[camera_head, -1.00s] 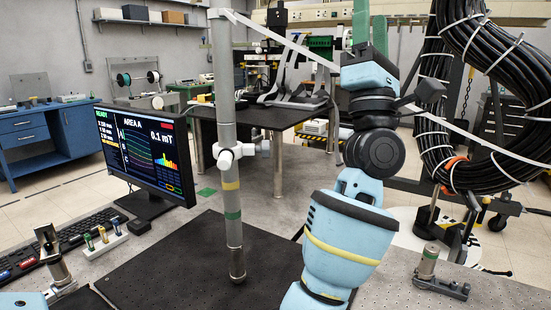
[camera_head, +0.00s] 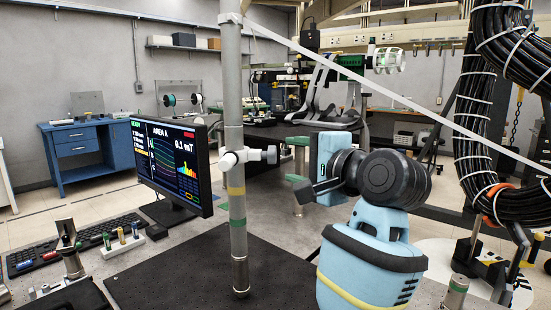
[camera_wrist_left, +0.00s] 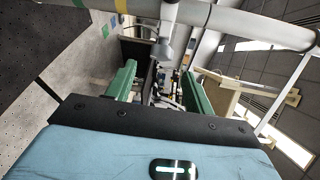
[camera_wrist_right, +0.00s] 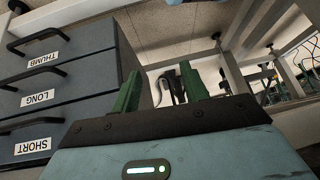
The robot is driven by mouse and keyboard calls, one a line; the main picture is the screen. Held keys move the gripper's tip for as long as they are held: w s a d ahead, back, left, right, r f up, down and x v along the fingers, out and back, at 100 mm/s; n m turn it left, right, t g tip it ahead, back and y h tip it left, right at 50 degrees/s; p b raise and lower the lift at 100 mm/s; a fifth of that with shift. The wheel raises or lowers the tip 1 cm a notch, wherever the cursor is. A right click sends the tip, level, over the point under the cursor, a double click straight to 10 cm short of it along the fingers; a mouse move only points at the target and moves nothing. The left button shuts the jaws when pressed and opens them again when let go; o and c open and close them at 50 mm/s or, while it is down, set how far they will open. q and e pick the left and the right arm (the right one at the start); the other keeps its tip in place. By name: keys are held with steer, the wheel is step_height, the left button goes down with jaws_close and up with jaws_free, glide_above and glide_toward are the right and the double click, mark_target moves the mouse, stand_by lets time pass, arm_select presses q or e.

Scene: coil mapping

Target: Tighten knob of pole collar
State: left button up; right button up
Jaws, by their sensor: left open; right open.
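The pole (camera_head: 236,105) stands upright at the picture's middle in the head view, with yellow and green bands below a white collar (camera_head: 232,159). The collar's knob (camera_head: 271,155) sticks out to the right on a short stem. My left gripper (camera_head: 297,160) is open, its green fingers pointing left towards the knob, apart from it. In the left wrist view, the pole crosses the top and the knob (camera_wrist_left: 164,47) hangs down just beyond the spread fingertips (camera_wrist_left: 157,80). My right gripper (camera_wrist_right: 160,82) is open and empty, outside the head view, near drawers.
A monitor (camera_head: 172,165) and keyboard (camera_head: 85,240) stand left of the pole. Small coloured cylinders in a holder (camera_head: 122,243) and a metal fixture (camera_head: 69,250) are nearby. A white strap (camera_head: 340,75) slopes right from the pole's upper part. Drawers (camera_wrist_right: 62,85) fill the right wrist view's left side.

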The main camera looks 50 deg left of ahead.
mark_target(273, 155)
arm_select(q)
steer(key=a, duration=0.2)
steer(key=a+p, duration=0.1)
steer(key=a, duration=0.2)
steer(key=w+a, duration=0.1)
steer(key=a, duration=0.1)
steer(key=shift+w+a+f, duration=0.1)
steer(key=shift+a+f, duration=0.25)
steer(key=shift+a, duration=0.05)
